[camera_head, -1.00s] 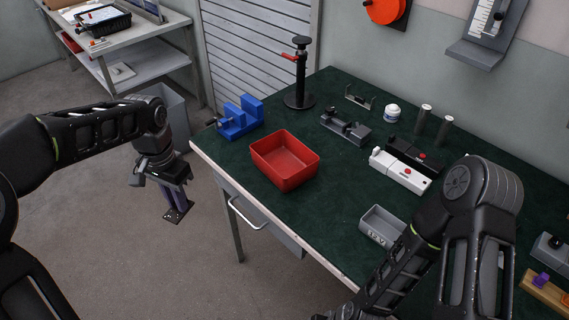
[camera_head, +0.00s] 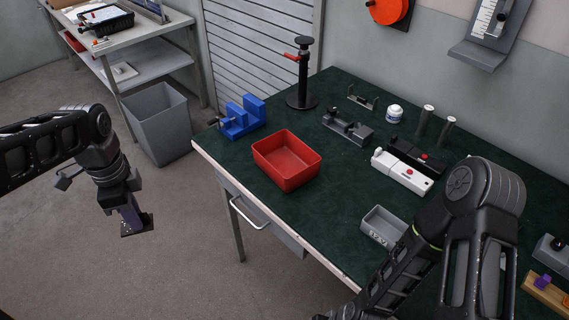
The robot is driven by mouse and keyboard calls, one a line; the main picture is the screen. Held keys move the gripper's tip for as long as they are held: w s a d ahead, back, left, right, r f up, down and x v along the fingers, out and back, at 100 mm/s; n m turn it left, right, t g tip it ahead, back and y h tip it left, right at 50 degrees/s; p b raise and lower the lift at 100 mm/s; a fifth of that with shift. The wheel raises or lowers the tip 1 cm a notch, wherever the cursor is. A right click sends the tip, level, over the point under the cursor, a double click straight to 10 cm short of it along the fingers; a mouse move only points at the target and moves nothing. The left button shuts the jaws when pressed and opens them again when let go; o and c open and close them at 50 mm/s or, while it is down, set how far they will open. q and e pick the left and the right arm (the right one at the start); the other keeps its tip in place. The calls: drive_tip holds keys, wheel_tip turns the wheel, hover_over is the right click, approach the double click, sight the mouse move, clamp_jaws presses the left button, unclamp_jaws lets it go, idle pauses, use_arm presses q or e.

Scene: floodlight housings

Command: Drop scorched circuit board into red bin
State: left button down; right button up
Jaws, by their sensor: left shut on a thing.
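The red bin (camera_head: 298,178) stands on the dark green bench top near its left front edge. It is open at the top, and the part of its inside that shows is empty. My left gripper (camera_head: 132,214) hangs over the floor, left of the bench and well apart from the bin. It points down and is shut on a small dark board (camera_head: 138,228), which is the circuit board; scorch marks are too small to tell. My right arm crosses the lower right, and its gripper is out of view.
A blue vise (camera_head: 240,118) and a black stand (camera_head: 302,90) are behind the bin. A grey tray (camera_head: 383,228) and white and black devices (camera_head: 400,172) lie to its right. A grey waste bin (camera_head: 160,125) stands on the floor beyond my left arm.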

idle(0.4)
use_arm(q)
drive_tip(key=shift+w+d+f+n, duration=0.1)
drive_tip(key=shift+w+d+n, duration=0.2)
drive_tip(key=shift+w+n, duration=0.1)
drive_tip(key=w+d+f+n, duration=0.5)
drive_tip(key=w+d+n, duration=0.4)
drive_tip(key=d+n, duration=0.3)
drive_tip(key=shift+w+f+n, duration=0.2)
drive_tip(key=shift+w+n, duration=0.1)
drive_tip(key=shift+n, duration=0.4)
